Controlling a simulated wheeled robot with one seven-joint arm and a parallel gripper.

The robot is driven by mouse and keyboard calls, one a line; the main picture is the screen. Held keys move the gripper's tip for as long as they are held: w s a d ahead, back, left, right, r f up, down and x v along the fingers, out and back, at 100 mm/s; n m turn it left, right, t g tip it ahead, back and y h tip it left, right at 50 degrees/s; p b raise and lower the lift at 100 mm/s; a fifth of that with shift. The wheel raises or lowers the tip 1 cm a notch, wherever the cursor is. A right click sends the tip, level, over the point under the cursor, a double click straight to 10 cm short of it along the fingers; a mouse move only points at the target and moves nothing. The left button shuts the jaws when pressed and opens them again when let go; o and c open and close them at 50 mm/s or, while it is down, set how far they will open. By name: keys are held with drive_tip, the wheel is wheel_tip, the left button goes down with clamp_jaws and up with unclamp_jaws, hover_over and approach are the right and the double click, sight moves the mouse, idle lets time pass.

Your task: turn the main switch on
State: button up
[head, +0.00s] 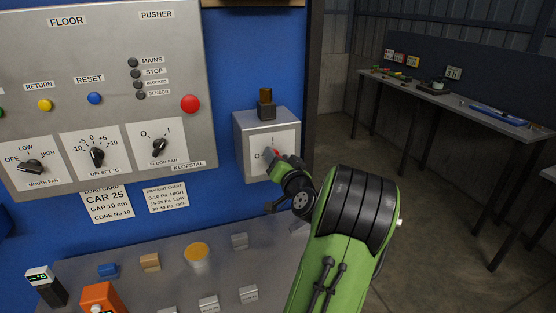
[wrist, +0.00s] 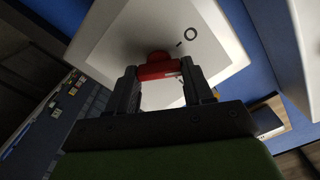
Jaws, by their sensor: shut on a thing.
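The main switch is a grey box (head: 266,127) on the blue wall, with a white plate (head: 287,140) marked O and I. Its red handle (wrist: 158,71) sits between my fingers in the wrist view, and only a bit of red shows in the head view. My gripper (wrist: 158,76) is shut on the red handle, one finger on each side. In the head view my gripper (head: 278,165) reaches the box from the lower right and hides most of the handle. The handle's exact angle is hard to tell.
A grey control panel (head: 100,75) with knobs and buttons is left of the box. Below is a grey shelf (head: 180,285) with small blocks and an orange device (head: 103,299). A workbench (head: 450,98) stands at the back right, with open floor before it.

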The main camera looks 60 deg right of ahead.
drive_tip(key=m+p, duration=0.1)
drive_tip(key=m, duration=0.4)
drive_tip(key=m+p, duration=0.1)
drive_tip(key=m, duration=0.5)
drive_tip(key=shift+s+d+f, duration=0.1)
drive_tip(key=shift+f, duration=0.1)
idle(0.5)
drive_tip(key=o, duration=1)
drive_tip(key=shift+o, duration=0.2)
drive_tip(key=b+v, duration=0.5)
drive_tip(key=v, duration=1)
drive_tip(key=shift+s+a, duration=0.25)
drive_tip(key=shift+a, duration=0.05)
